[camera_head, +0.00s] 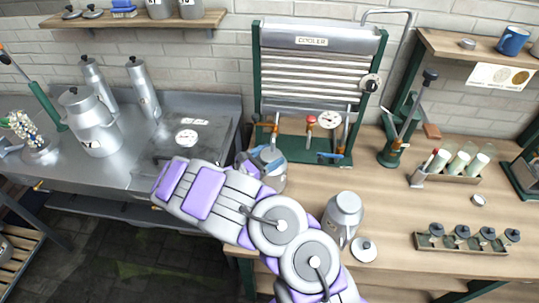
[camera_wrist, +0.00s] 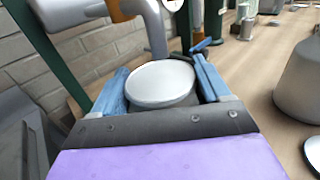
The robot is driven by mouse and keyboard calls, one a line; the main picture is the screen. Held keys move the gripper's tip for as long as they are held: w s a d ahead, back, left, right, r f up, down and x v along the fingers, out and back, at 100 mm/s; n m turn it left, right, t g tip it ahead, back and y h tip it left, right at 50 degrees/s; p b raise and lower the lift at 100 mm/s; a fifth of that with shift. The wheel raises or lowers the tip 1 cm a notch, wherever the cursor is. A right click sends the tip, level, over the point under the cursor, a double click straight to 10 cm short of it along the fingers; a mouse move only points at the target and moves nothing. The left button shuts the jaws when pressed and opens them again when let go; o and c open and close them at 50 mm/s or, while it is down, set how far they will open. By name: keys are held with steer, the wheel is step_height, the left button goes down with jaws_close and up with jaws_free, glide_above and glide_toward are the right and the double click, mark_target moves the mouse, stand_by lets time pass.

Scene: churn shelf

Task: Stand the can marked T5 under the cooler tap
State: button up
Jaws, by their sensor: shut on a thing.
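My gripper (camera_head: 264,160) has its blue fingers around a grey metal can (camera_head: 275,182) at the front of the cooler. In the wrist view the fingers (camera_wrist: 160,88) press on both sides of the can, whose round pale top (camera_wrist: 161,82) faces the camera. No T5 mark is readable on it. The cooler (camera_head: 318,75) is a ribbed metal panel in a green frame. A grey tap pipe with an orange-brown part (camera_wrist: 128,10) shows just beyond the can in the wrist view. Whether the can stands or hangs is hidden by my arm.
Another grey can (camera_head: 343,216) stands right of my arm, with a loose lid (camera_head: 363,249) beside it. It also shows in the wrist view (camera_wrist: 300,85). A vial rack (camera_head: 450,175) and a stopper rack (camera_head: 465,243) lie farther right. The wooden counter between is mostly clear.

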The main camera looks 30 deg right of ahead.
steer(key=shift+s+d, duration=0.3)
steer(key=shift+d, duration=0.3)
steer(key=o, duration=1.2)
steer(key=shift+w+f, duration=0.15)
steer(key=shift+f, duration=0.05)
steer(key=o, duration=0.5)
steer(key=shift+a, duration=0.3)
steer(key=shift+c, duration=0.2)
steer(key=shift+r, duration=0.1)
steer(key=s+a+p, duration=0.2)
steer(key=a, duration=0.9)
steer(key=s+d+r+m+g+y, duration=0.35)
steer(key=s+d+r+m, duration=0.2)
steer(key=s+r, duration=0.25)
steer(key=s+d+r+m+g+y, duration=0.2)
steer(key=s+d+r+m+g, duration=0.25)
steer(key=s+r+m, duration=0.35)
steer(key=s+a+r+m+t+y, duration=0.1)
steer(key=s+a+m+y, duration=0.2)
steer(key=s+a+y, duration=0.3)
steer(key=s+a+r+m+t+y, duration=0.1)
steer(key=s+a+m+y, duration=0.2)
steer(key=s, duration=1.3)
steer(key=a+y, duration=0.3)
steer(key=a, duration=0.3)
steer(key=shift+m+t, duration=0.35)
steer(key=shift+t, duration=0.05)
